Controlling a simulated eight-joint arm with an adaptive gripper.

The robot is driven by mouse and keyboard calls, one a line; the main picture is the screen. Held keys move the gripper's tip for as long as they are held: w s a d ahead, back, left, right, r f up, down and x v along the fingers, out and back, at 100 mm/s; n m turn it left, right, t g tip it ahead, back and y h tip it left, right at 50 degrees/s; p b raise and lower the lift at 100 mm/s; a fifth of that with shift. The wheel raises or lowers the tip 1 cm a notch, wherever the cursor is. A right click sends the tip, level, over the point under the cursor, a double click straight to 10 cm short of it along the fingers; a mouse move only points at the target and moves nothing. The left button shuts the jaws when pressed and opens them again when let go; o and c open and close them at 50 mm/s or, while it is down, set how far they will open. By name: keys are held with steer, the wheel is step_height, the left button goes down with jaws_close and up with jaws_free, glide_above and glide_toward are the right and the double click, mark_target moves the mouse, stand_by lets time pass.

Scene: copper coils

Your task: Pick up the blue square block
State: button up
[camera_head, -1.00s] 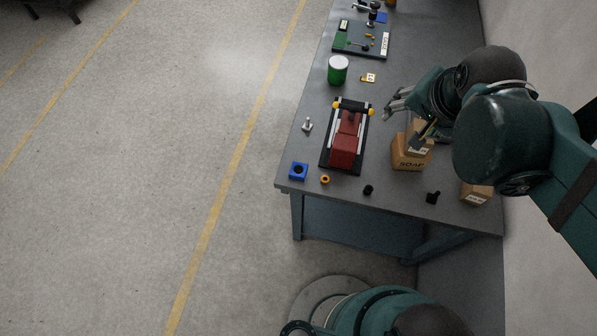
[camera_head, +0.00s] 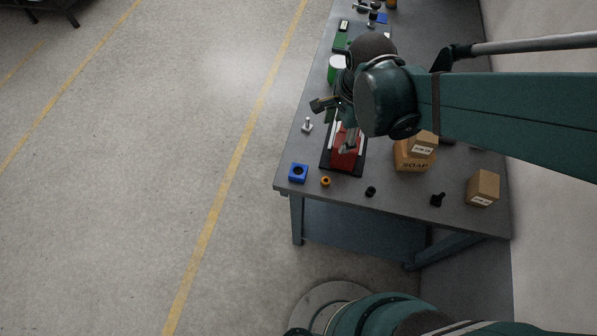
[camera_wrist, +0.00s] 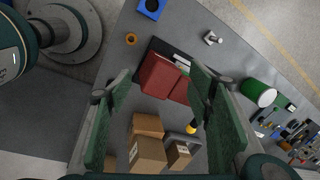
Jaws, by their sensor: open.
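The blue square block (camera_head: 298,172) has a round dark hole in its top. It sits on the table at its near left corner. In the wrist view the blue block (camera_wrist: 151,8) is at the top, partly cut off by the frame edge. My gripper (camera_wrist: 155,85) is open with nothing between its fingers, above the table. In the head view my gripper (camera_head: 335,118) is over the red vise-like device, beyond and to the right of the block. My arm hides part of that device.
An orange ring (camera_head: 325,182) lies just right of the block. A small metal part (camera_head: 307,126) stands behind it. The red device (camera_head: 345,160), a black part (camera_head: 370,191) and cardboard boxes (camera_head: 482,188) stand to the right. A green can (camera_wrist: 259,93) is farther back.

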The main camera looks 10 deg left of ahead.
mark_target(298, 172)
steer(key=s+a+f+m, duration=0.1)
steer(key=a+f+m, duration=0.1)
steer(key=a+f, duration=0.1)
steer(key=s+a+f+m+g+b, duration=0.1)
steer(key=a+f, duration=0.3)
steer(key=f, duration=0.1)
steer(key=s+a+f+m+g+h+b, duration=0.1)
steer(key=a+f+m, duration=0.1)
steer(key=a+f, duration=0.2)
steer(key=shift+s+f+m, duration=0.2)
steer(key=shift+s+m, duration=0.1)
steer(key=shift+f, duration=0.1)
steer(key=shift+f+b, duration=0.4)
steer(key=shift+f, duration=0.8)
steer(key=shift+f, duration=0.15)
steer(key=shift+d+f+b, duration=0.15)
steer(key=shift+f+b, duration=0.2)
steer(key=shift+f, duration=2.1)
